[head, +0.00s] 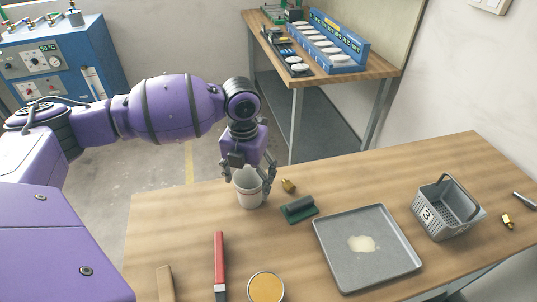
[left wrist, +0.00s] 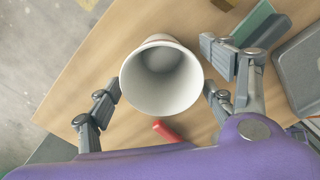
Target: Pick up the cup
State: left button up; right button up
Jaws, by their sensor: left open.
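The cup (head: 249,190) is white and stands upright on the wooden table near its back left edge. In the left wrist view the cup (left wrist: 162,78) shows from above, and it looks empty. My left gripper (head: 252,176) is open and points down over the cup. In the left wrist view its fingers (left wrist: 162,90) stand on either side of the cup, with a gap seen at the left; on the right the finger is close to the rim. My right gripper is not in view.
A grey tray (head: 333,263) with a pale patch, a grey basket (head: 441,218), a red-handled tool (head: 219,262) and a round tin (head: 265,288) are on the table (head: 170,235).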

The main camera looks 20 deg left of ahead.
pick_arm(q)
notch_tip(320, 180, down, 4)
jog(key=shift+w+a+f, duration=0.1)
jog(key=shift+f, duration=0.05)
jog(key=c, duration=1)
